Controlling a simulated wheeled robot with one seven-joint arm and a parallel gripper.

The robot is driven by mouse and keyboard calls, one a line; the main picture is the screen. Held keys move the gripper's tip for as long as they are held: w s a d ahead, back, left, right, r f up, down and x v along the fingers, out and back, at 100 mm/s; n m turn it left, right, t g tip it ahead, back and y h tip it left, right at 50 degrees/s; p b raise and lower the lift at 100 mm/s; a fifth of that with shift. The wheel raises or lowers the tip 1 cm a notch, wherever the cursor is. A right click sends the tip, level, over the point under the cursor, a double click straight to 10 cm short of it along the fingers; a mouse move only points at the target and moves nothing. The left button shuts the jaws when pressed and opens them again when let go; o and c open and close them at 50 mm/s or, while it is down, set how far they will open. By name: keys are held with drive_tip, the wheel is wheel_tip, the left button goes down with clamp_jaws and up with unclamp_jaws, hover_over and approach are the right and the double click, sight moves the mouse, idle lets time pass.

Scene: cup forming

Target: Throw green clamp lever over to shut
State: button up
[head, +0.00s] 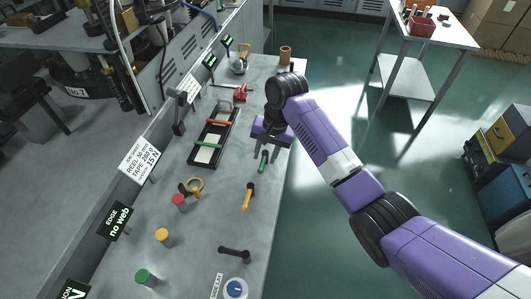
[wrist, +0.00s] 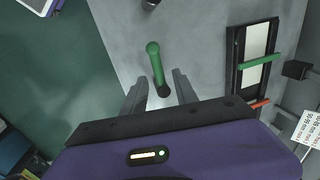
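The green clamp lever (head: 263,161) stands near the right edge of the grey bench. In the wrist view the green lever (wrist: 155,62) slants up from a dark base, its rounded free end toward the top of the picture. My gripper (head: 271,139) is over the bench right beside the lever. In the wrist view my gripper (wrist: 159,82) is open, one finger on each side of the lever's lower part and dark base. A gap shows on both sides and I see no contact. The head view partly hides the fingers.
A black frame (head: 194,155) with red and green crossbars lies left of my gripper. A yellow lever (head: 248,196) and a black lever (head: 234,252) stand nearer on the bench. Red (head: 178,200), yellow (head: 163,236) and green (head: 143,276) knobs line the left. The bench drops to green floor at right.

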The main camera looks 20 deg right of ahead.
drive_tip(key=shift+c, duration=0.2)
clamp_jaws()
idle(1.1)
